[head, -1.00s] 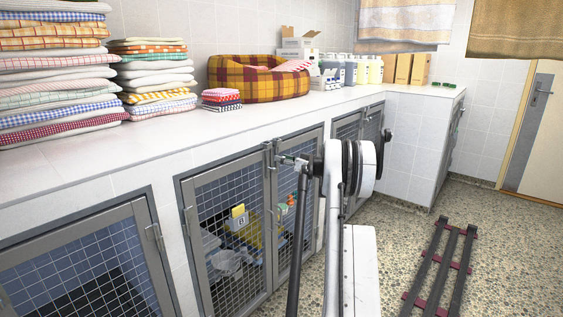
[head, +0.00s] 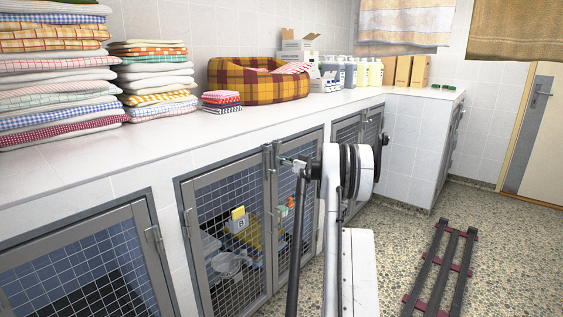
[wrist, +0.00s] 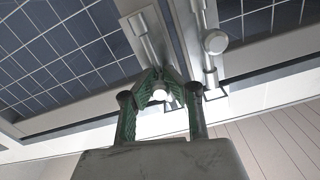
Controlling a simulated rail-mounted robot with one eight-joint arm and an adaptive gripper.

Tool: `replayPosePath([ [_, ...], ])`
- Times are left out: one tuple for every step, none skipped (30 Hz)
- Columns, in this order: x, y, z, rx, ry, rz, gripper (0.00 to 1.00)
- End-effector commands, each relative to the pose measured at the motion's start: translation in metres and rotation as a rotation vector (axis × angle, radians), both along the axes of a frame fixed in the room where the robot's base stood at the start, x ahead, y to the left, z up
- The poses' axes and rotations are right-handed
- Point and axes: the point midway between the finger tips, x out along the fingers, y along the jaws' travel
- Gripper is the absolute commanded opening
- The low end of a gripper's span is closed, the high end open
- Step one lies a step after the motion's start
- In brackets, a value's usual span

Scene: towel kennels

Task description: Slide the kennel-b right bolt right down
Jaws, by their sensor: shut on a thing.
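Kennel-b (head: 222,255) is the double-door mesh kennel with a yellow "B" tag (head: 238,213). My gripper (head: 284,160) is at the top of the centre seam, by the right door (head: 285,262). In the wrist view, which looks turned over, the green-padded fingers (wrist: 161,88) are closed around a pale knob (wrist: 162,95). This knob is at the end of the right bolt (wrist: 146,44), whose rod lies along a door frame. The other bolt, with its round knob (wrist: 215,42), stands beside it, untouched. The pads partly hide the held knob.
A white counter (head: 165,145) runs above the kennels, bearing towel stacks (head: 55,75), a plaid pet bed (head: 245,85) and bottles (head: 350,72). Another kennel door (head: 80,265) is at left. A dark slatted rack (head: 440,270) lies on the open floor at right.

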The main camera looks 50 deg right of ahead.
Motion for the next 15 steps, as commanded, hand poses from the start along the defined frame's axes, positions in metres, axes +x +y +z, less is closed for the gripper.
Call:
replayPosePath([
  [0.000, 0.000, 0.000, 0.000, 0.000, 0.000, 0.00],
  [0.000, 0.000, -0.001, 0.000, 0.000, 0.000, 0.00],
  [0.000, 0.000, -0.004, 0.000, 0.000, 0.000, 0.00],
  [0.000, 0.000, -0.007, 0.000, 0.000, 0.000, 0.00],
  [0.000, 0.000, -0.011, 0.000, 0.000, 0.000, 0.00],
  [0.000, 0.000, -0.017, 0.000, 0.000, 0.000, 0.00],
  [0.000, 0.000, -0.023, 0.000, 0.000, 0.000, 0.00],
  [0.000, 0.000, -0.028, 0.000, 0.000, 0.000, 0.00],
  [0.000, 0.000, -0.033, 0.000, 0.000, 0.000, 0.00],
  [0.000, 0.000, -0.036, 0.000, 0.000, 0.000, 0.00],
  [0.000, 0.000, -0.037, 0.000, 0.000, 0.000, 0.00],
  [0.000, 0.000, -0.037, 0.000, 0.001, 0.000, 0.00],
  [0.000, 0.000, -0.037, 0.000, 0.001, 0.000, 0.00],
  [0.000, 0.000, -0.036, 0.000, 0.001, 0.000, 0.00],
  [0.000, 0.000, -0.036, -0.001, 0.002, 0.000, 0.00],
])
